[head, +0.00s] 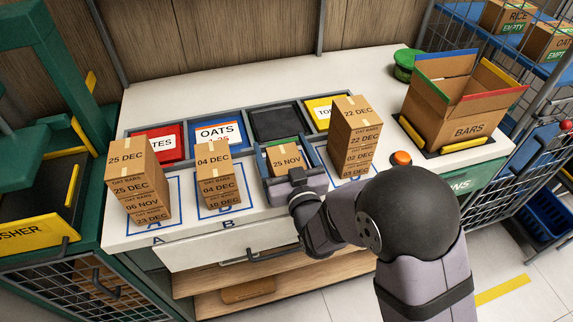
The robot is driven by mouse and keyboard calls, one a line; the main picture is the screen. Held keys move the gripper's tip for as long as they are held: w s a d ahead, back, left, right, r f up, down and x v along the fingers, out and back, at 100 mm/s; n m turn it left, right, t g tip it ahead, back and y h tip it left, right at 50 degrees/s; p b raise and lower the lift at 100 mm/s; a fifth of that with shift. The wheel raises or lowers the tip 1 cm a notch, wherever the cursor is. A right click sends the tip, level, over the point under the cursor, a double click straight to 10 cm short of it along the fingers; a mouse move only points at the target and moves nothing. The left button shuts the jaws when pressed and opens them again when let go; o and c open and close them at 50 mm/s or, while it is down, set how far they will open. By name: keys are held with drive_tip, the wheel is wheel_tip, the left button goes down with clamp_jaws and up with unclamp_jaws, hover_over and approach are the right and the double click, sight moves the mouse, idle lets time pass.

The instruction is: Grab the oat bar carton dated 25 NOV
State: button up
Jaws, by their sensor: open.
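The oat bar carton labelled 25 NOV (285,158) is on the white counter in the third marked spot, right of spot B. My gripper (289,171) is at this carton, with dark blue-grey jaws showing on its left and right sides. The jaws are open, and I cannot tell whether they touch it. My wrist and arm hide the carton's front and lower part.
Behind the cartons are a red tray (176,153), a blue OATS tray (231,140), an empty dark tray (277,123) and a yellow tray. An open BARS box (467,128) stands at the right. An orange button (401,158) is near the front edge.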

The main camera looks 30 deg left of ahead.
drive_tip(key=c, duration=1.2)
drive_tip(key=shift+c, duration=0.2)
drive_tip(key=shift+r, duration=0.15)
wheel_tip(320, 180, up, 10)
